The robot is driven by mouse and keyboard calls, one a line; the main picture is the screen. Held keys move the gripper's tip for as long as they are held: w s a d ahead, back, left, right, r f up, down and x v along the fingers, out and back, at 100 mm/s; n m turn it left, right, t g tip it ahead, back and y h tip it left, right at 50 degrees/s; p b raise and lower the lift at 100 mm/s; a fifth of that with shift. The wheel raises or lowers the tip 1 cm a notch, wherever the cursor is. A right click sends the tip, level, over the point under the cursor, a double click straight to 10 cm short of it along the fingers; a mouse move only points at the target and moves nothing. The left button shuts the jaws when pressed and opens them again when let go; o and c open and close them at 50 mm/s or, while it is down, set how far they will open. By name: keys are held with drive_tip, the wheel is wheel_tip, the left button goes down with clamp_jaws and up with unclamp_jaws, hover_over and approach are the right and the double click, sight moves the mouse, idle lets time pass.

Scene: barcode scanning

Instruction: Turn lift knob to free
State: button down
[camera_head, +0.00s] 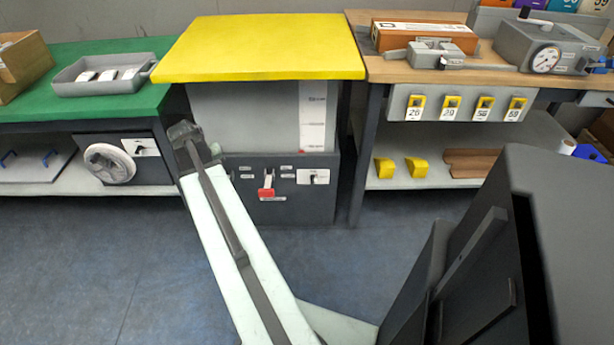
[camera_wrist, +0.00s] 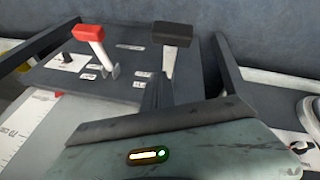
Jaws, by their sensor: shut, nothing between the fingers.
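A small black knob on a white plate (camera_head: 314,177) sits at the right of the dark panel under the yellow-topped lift table. It also shows at the upper left of the wrist view, as a knob (camera_wrist: 67,58). Its labels are too small to read. A red-handled lever (camera_head: 267,188) is beside it and shows in the wrist view (camera_wrist: 88,34). A black-handled lever (camera_wrist: 172,34) stands further along the panel; my arm hides that part in the head view. My gripper (camera_head: 184,133) is shut and empty, at the left of the lift table, apart from the knob.
The yellow top (camera_head: 265,45) overhangs the panel. A green bench (camera_head: 90,105) with a handwheel (camera_head: 109,163) below stands left. A wooden bench (camera_head: 390,68) with a gauge box (camera_head: 545,45) stands right. The floor (camera_head: 90,250) in front is clear.

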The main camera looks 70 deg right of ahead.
drive_tip(key=s+d+m, duration=0.2)
drive_tip(key=s+d, duration=0.6)
drive_tip(key=m+g, duration=0.2)
approach(313, 180)
drive_tip(key=w+a+r, duration=0.3)
drive_tip(key=w+r, duration=0.1)
drive_tip(key=r, duration=0.2)
drive_tip(key=s+b+x, duration=0.1)
drive_tip(key=b+x, duration=1.1)
drive_tip(key=x, duration=0.1)
drive_tip(key=shift+s, duration=0.2)
drive_tip(key=shift+d+f, duration=0.15)
drive_tip(key=shift+f, duration=0.1)
